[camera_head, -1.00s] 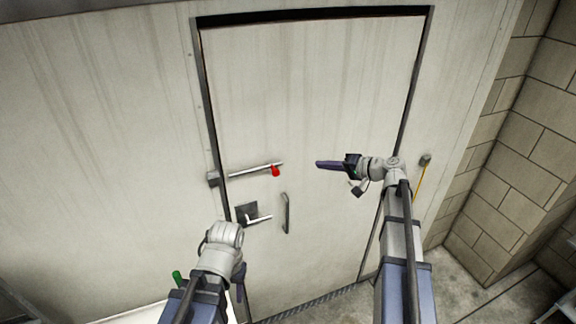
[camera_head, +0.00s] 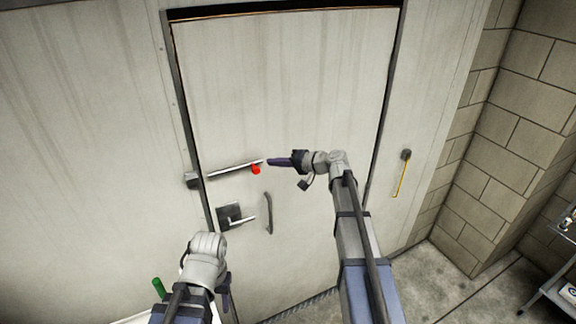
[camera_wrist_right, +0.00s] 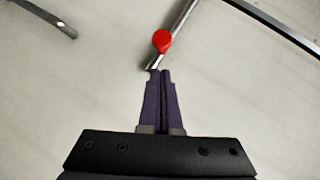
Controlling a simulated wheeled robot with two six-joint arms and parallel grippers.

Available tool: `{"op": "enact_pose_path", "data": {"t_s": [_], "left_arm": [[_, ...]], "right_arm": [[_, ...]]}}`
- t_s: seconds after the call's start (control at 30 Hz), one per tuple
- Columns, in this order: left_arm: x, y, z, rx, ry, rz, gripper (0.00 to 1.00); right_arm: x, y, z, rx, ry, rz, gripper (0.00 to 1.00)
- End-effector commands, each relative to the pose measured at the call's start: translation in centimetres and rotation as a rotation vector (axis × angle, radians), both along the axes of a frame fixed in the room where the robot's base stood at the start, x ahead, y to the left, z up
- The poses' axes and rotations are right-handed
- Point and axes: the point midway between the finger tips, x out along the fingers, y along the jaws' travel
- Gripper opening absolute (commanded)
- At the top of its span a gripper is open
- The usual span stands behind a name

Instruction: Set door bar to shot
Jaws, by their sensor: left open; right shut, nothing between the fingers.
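The door bar (camera_head: 232,169) is a metal rod lying across the left side of the pale door (camera_head: 300,90), with a red knob (camera_head: 255,170) near its right end. Its left end meets a dark bracket (camera_head: 192,180) at the door frame. My right gripper (camera_head: 268,162) is shut and empty, its tips close to the bar's right end. In the right wrist view the shut fingertips (camera_wrist_right: 160,72) sit just short of the bar's end and the red knob (camera_wrist_right: 162,41); contact cannot be told. My left gripper (camera_head: 226,292) is open, low at the left, partly hidden by its arm.
Below the bar are a lever handle (camera_head: 238,217) on a dark plate and a curved pull handle (camera_head: 268,213). A yellow cord hangs from a dark fitting (camera_head: 405,156) on the right. A block wall and a metal cart (camera_head: 553,285) stand at the right.

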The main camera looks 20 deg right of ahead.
Motion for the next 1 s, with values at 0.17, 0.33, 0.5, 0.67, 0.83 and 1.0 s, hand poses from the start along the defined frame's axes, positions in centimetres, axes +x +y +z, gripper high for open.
{"op": "enact_pose_path", "data": {"t_s": [0.17, 0.33, 0.5, 0.67, 0.83, 1.0], "left_arm": [[0.0, 0.0, -1.0, 0.0, 0.0, -0.001, 0.5], [0.0, 0.0, -1.2, 0.0, 0.0, -0.002, 0.5], [0.0, 0.0, -1.2, 0.0, 0.0, -0.002, 0.5], [0.0, 0.0, -1.2, 0.0, 0.0, -0.002, 0.5], [0.0, 0.0, -1.2, 0.0, 0.0, -0.002, 0.5], [0.0, 0.0, -1.2, 0.0, 0.0, -0.002, 0.5]], "right_arm": [[-0.3, 1.7, -1.0, -0.001, -0.001, 0.0, 0.0], [-0.3, 2.3, -1.2, -0.001, 0.001, 0.0, 0.0], [-0.3, 2.3, -1.2, -0.001, 0.001, 0.0, 0.0], [-0.3, 2.4, -1.2, 0.0, 0.0, 0.0, 0.0], [-1.1, 5.2, -1.2, -0.001, 0.0, 0.005, 0.0], [-1.6, 8.1, -1.2, 0.001, 0.0, 0.002, 0.0]]}}
